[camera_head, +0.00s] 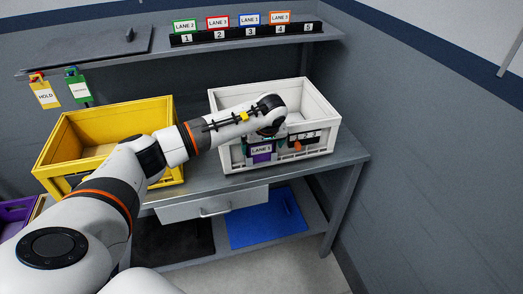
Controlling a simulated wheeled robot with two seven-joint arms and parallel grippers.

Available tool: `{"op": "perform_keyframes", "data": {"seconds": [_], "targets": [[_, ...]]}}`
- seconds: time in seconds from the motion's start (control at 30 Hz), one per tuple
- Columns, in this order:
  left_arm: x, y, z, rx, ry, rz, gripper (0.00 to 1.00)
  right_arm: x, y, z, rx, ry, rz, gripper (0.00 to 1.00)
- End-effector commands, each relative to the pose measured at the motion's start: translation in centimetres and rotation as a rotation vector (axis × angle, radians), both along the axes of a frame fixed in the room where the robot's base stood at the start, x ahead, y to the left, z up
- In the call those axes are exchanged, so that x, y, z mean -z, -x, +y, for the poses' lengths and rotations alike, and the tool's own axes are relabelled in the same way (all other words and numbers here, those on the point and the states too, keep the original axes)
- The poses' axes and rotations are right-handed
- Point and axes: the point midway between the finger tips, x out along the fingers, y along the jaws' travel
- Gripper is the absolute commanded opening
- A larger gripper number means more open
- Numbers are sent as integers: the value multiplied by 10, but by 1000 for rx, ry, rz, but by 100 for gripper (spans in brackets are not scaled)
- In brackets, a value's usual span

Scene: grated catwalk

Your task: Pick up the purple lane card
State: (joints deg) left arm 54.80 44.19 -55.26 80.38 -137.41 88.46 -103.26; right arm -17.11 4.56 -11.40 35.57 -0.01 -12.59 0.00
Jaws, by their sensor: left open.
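The purple lane card (262,158) with a white label is at the front wall of the white crate (325,150) on the bench. The label seems to read LANE, its number too small to be sure of. My left arm reaches in from the left across the yellow crate, and its left gripper (272,143) is open at the white crate's front, by the card. The wrist hides part of the crate front, and I cannot tell whether the fingers touch the card. My right gripper is not in view.
A yellow crate (62,150) stands left on the bench (345,148). Green, red, blue and orange lane cards stand in a numbered black rack (265,33) on the upper shelf. Yellow HOLD (45,94) and green (79,90) tags hang at left. A blue mat (265,218) lies below.

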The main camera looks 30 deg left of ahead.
Motion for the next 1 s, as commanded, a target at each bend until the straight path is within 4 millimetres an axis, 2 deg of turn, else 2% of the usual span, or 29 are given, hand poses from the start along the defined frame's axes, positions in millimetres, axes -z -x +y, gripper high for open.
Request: {"op": "perform_keyframes", "data": {"seconds": [0.23,0.7,1.0], "targets": [[4,0,2,-3,-3,2,98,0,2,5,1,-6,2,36],[3,0,2,-3,-3,2,22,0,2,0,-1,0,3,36],[-3,-1,2,-4,-3,-1,22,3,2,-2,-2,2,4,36]]}}
